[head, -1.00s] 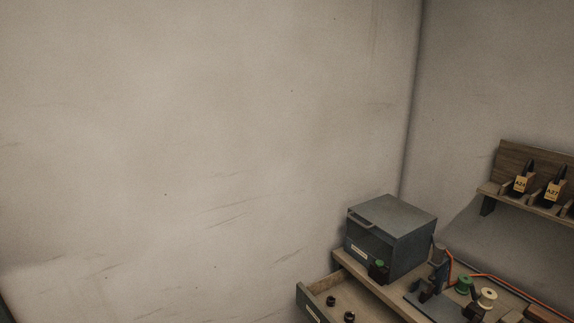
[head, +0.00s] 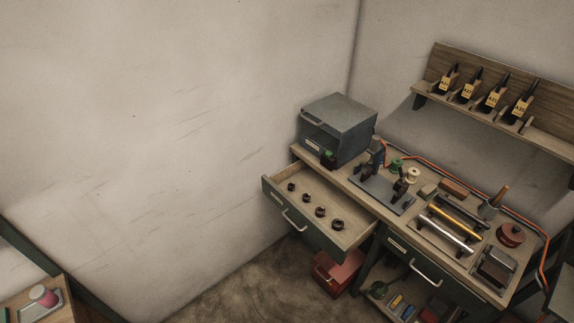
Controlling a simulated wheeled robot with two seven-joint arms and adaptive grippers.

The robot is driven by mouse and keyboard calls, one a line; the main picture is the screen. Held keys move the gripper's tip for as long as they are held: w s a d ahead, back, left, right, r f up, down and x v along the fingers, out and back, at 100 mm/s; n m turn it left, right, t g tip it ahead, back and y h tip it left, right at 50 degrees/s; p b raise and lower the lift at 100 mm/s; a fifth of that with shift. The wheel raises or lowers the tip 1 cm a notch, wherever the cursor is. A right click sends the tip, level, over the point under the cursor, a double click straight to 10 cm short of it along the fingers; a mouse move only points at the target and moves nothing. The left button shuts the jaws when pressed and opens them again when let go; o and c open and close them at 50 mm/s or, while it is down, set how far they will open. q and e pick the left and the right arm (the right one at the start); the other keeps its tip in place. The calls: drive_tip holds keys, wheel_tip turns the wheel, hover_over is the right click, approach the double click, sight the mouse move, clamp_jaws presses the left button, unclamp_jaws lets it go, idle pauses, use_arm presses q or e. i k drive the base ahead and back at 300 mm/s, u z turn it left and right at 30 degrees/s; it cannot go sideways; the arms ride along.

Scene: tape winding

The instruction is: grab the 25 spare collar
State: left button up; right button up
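Several small dark round collars lie in a row in the open drawer (head: 305,224) on the left of the workbench. The nearest and largest-looking dark collar (head: 338,225) is toward the drawer's right end, with another dark collar (head: 320,212) beside it. A third dark collar (head: 306,199) and a smaller-looking collar (head: 291,187) lie farther back. No size marks can be read on them, so I cannot tell which is the 25. Neither of my grippers is in view.
The workbench (head: 358,172) carries a grey box (head: 339,127), a fixture plate (head: 381,195), spools and rods. A wall shelf (head: 543,131) holds black tools with yellow tags. A red box (head: 338,271) stands below the drawer. A small table (head: 50,284) is at lower left; floor between is clear.

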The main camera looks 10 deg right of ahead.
sight(306, 199)
drive_tip(key=z, duration=1.15)
drive_tip(key=i, duration=0.45)
drive_tip(key=u, duration=0.7)
